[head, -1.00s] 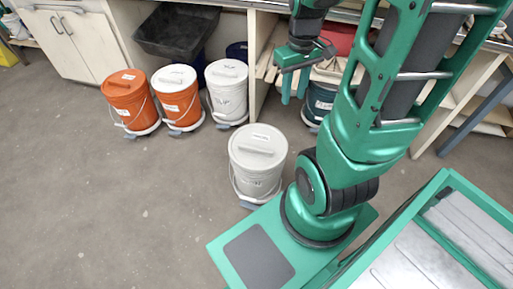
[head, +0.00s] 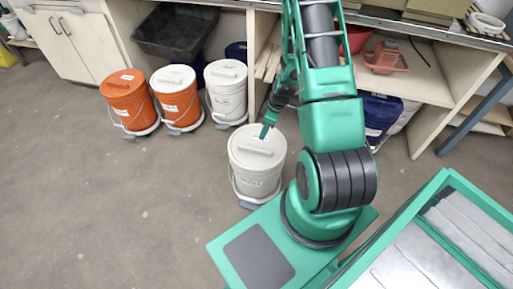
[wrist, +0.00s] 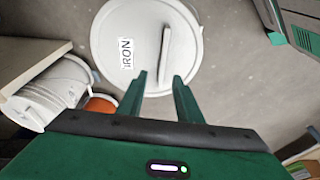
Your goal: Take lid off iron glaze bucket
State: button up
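The iron glaze bucket (head: 257,178) is a white bucket standing on the floor beside my base. Its white lid (head: 245,150) is on it, with a raised bar handle across the top. In the wrist view the lid (wrist: 185,35) carries a label reading "IRON", and the bar handle (wrist: 165,55) lies between the lines of my fingers. My gripper (head: 264,132) is over the far part of the lid. In the wrist view my gripper (wrist: 160,82) has its two fingers apart with nothing between them. I cannot tell the exact height of the fingertips above the lid.
An orange bucket (head: 130,103), an orange bucket with a white lid (head: 180,105) and a white bucket (head: 228,100) stand in a row at the back left. A black tub (head: 175,32) is behind them. A workbench with shelves runs along the back. Floor at left is clear.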

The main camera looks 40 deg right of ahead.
notch_tip(320, 180, down, 2)
send_over(256, 149)
jog(key=s+d, duration=0.1)
jog(key=d, duration=0.1)
jog(key=x, duration=0.3)
jog(key=s+x, duration=0.1)
jog(key=x, duration=0.1)
jog(key=shift+d+f, duration=0.25)
jog(key=shift+f, duration=0.1)
jog(key=x, duration=0.4)
jog(key=shift+w+a+f, duration=0.1)
jog(key=shift+w+a, duration=0.05)
jog(key=shift+a, duration=0.25)
jog(key=shift+w+f, duration=0.1)
jog(key=shift+f, duration=0.35)
grip_shut()
